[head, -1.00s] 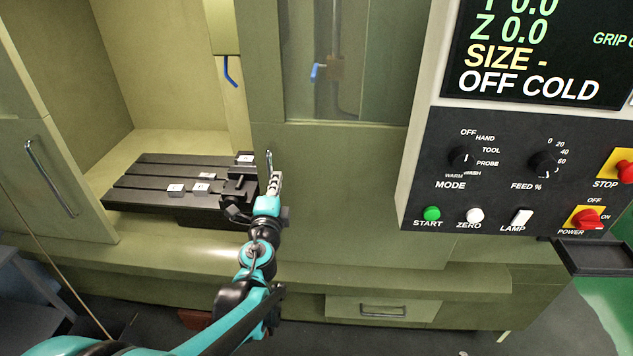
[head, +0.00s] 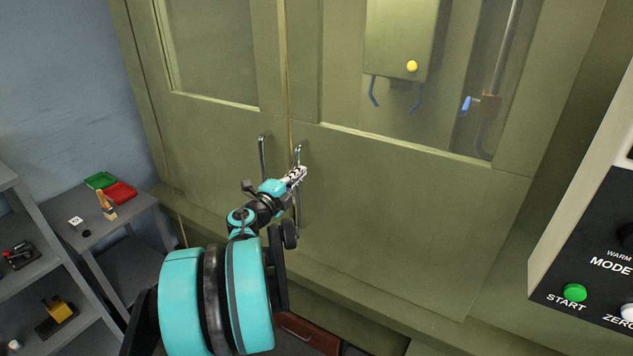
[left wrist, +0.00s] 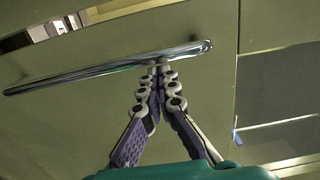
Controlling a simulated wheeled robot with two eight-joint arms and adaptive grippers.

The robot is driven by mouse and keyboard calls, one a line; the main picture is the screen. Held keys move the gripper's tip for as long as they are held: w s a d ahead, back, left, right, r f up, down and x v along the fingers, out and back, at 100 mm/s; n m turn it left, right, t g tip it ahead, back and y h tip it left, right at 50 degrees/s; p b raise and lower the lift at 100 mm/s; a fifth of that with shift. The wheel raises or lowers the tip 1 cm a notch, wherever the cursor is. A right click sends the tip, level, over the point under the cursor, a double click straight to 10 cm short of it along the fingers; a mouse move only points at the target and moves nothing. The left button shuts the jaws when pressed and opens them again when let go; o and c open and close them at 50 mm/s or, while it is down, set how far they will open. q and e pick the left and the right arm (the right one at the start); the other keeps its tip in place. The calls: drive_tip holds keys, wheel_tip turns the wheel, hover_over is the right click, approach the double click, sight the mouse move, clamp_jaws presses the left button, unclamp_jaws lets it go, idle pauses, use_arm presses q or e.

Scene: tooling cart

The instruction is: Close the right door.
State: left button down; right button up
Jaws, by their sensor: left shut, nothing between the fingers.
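The right door (head: 400,190) is an olive panel with a window, and its edge stands beside the left door (head: 215,135) at a narrow vertical seam. I see no wide opening between them in the head view. The right door's upright chrome handle (head: 298,215) is partly covered by my left gripper (head: 300,174). The left door's handle (head: 263,155) stands close by on the left. In the left wrist view, my left gripper (left wrist: 159,70) is shut and empty, its fingertips at the right door's handle (left wrist: 75,76); contact is unclear. My right gripper is not in view.
The control panel (head: 575,275) juts out at the right. At the left stand a grey shelf (head: 45,245) and a small side table (head: 125,215) with green and red trays. A ledge runs below the doors.

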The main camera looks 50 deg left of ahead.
use_arm(q)
drive_tip(key=shift+s+a+r, duration=0.1)
drive_tip(key=shift+s+a, duration=0.05)
drive_tip(key=shift+a, duration=0.35)
drive_tip(key=shift+s, duration=0.1)
drive_tip(key=v, duration=1.2)
drive_tip(key=shift+d, duration=0.15)
